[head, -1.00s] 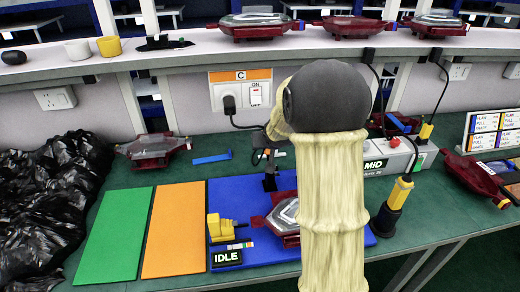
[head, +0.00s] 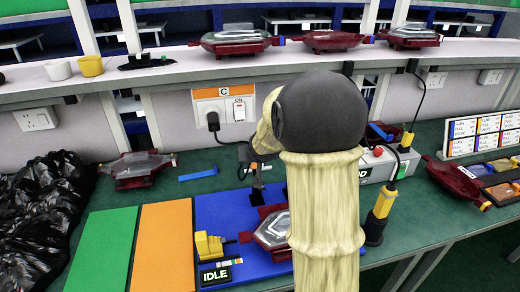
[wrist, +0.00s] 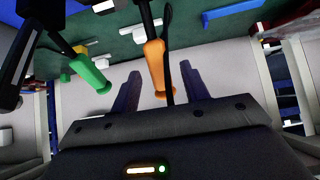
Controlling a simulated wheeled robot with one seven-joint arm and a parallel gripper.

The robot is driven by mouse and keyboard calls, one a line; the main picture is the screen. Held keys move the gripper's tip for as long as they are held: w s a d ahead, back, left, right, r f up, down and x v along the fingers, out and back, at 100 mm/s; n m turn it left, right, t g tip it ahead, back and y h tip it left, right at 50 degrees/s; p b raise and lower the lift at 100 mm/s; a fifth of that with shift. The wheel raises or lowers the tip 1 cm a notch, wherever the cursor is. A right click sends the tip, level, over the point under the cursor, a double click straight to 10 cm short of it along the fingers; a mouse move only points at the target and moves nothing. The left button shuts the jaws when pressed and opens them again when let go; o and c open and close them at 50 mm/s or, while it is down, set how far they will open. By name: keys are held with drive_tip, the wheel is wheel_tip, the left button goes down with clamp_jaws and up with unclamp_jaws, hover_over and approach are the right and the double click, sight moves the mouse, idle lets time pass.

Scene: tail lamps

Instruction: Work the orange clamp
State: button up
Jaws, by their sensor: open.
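In the wrist view an orange handle (wrist: 155,70), on a dark stem, lies between the two dark fingers of my gripper (wrist: 160,88). I see no clear contact, and the fingers are open. A green handle (wrist: 90,74) on a similar stem is left of the fingers, outside them. In the head view my arm hides much of the blue board (head: 205,205) and I cannot make out the orange handle. A red tail lamp with a clear lens (head: 272,230) lies on the board beside a yellow block-like device (head: 208,244).
Green (head: 100,250) and orange (head: 162,245) mats lie left of the board, with black bags (head: 40,210) beyond. A grey box (head: 378,166) and a yellow-and-black tool (head: 382,205) are at right. Lamps (head: 235,40) stand on the shelf. An IDLE sign (head: 215,275) is in front.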

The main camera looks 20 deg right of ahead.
drive_tip(key=p+v, duration=0.6)
drive_tip(key=v, duration=0.8)
drive_tip(key=shift+s, duration=0.15)
drive_tip(key=shift+s+a+f, duration=0.1)
drive_tip(key=shift+a+f, duration=0.05)
drive_tip(key=shift+f, duration=0.05)
drive_tip(key=c, duration=0.5)
drive_tip(key=s+a+f, duration=0.1)
drive_tip(key=s, duration=0.1)
drive_tip(key=s+a+f+g, duration=0.1)
drive_tip(key=s+f, duration=0.1)
drive_tip(key=s+a+f+g, duration=0.1)
drive_tip(key=shift+s+a+f+n+y, duration=0.25)
drive_tip(key=shift+s+f+n+y, duration=0.05)
drive_tip(key=shift+s+n, duration=0.1)
clamp_jaws()
drive_tip(key=s+a+f+n+g, duration=0.1)
drive_tip(key=s+a+f+g, duration=0.3)
drive_tip(key=s, duration=0.5)
drive_tip(key=shift+s+f+y, duration=0.3)
drive_tip(key=shift+y, duration=0.1)
drive_tip(key=shift+w+a, duration=0.1)
drive_tip(key=shift+a, duration=0.15)
